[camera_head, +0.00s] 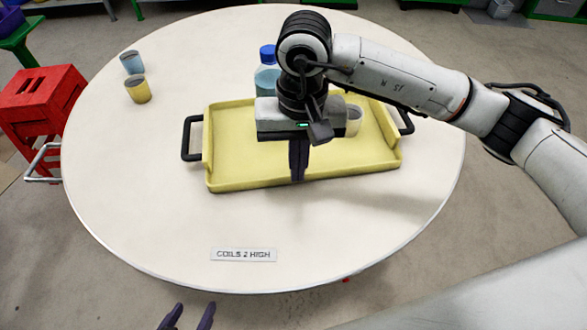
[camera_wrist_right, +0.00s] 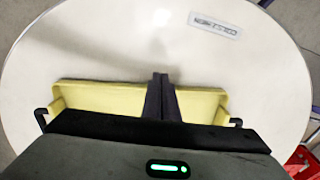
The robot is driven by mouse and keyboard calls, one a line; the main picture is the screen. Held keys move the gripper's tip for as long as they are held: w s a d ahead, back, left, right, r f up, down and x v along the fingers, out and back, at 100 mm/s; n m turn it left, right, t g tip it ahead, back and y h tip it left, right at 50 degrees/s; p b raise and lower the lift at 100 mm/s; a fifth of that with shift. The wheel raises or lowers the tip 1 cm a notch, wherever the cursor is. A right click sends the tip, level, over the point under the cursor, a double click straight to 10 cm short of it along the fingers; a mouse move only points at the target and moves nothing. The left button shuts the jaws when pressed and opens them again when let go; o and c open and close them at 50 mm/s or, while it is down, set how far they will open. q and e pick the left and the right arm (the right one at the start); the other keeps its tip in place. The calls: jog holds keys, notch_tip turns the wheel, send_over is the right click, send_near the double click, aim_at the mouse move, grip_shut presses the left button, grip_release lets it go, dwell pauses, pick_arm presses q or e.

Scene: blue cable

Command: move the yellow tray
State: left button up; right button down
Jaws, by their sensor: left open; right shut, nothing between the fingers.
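The yellow tray (camera_head: 230,180) lies flat on the white round table, with a black handle at each end. It also shows in the right wrist view (camera_wrist_right: 100,98). My right gripper (camera_head: 298,178) is shut and empty, pointing down over the tray's near side between the handles; its fingers also show in the right wrist view (camera_wrist_right: 160,78). I cannot tell whether they touch the tray.
A blue-capped bottle (camera_head: 267,80) stands by the tray's far side; its base is hidden. A blue cup (camera_head: 132,62) and a yellow cup (camera_head: 138,90) stand at the table's far left. A label (camera_head: 244,255) lies near the front. The table (camera_head: 130,200) is clear left of the tray.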

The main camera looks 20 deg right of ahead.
jog(key=f, duration=0.6)
jog(key=f+p, duration=0.1)
jog(key=f, duration=0.3)
jog(key=shift+d, duration=0.35)
jog(key=w, duration=0.2)
jog(key=shift+w+d+r, duration=0.15)
jog(key=shift+w, duration=0.2)
pick_arm(q)
jog(key=shift+s+a+r+p, duration=0.2)
jog(key=shift+r+p, duration=0.1)
jog(key=shift+r, duration=0.25)
pick_arm(e)
jog(key=shift+w+d, duration=0.15)
jog(key=shift+w, duration=0.6)
